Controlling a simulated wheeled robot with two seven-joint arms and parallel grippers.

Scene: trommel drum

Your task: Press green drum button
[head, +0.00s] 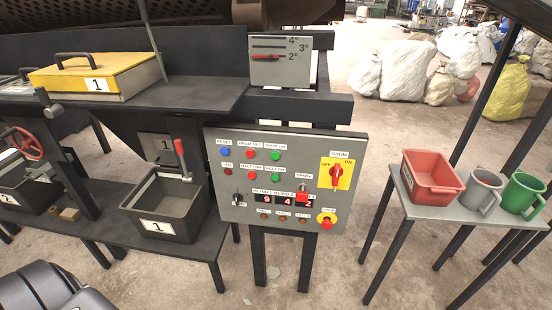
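The grey control panel (218,200) stands upright on dark posts in the middle of the head view. The green drum button (275,156) is at the right end of its top row, under a small label that seems to read DRUM ON. A red button (250,155) and a blue button (225,152) are to its left. A second green button (275,177) sits directly below it, labelled for the belt. Nothing covers the buttons. Neither of my grippers is in view.
The panel also has a yellow DRUM switch (336,173) with a red handle, and a yellow-ringed red button (327,221). A side table (462,214) holds a red bin (432,175) and two mugs. A black bin (164,206) stands left. The floor before the panel looks clear.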

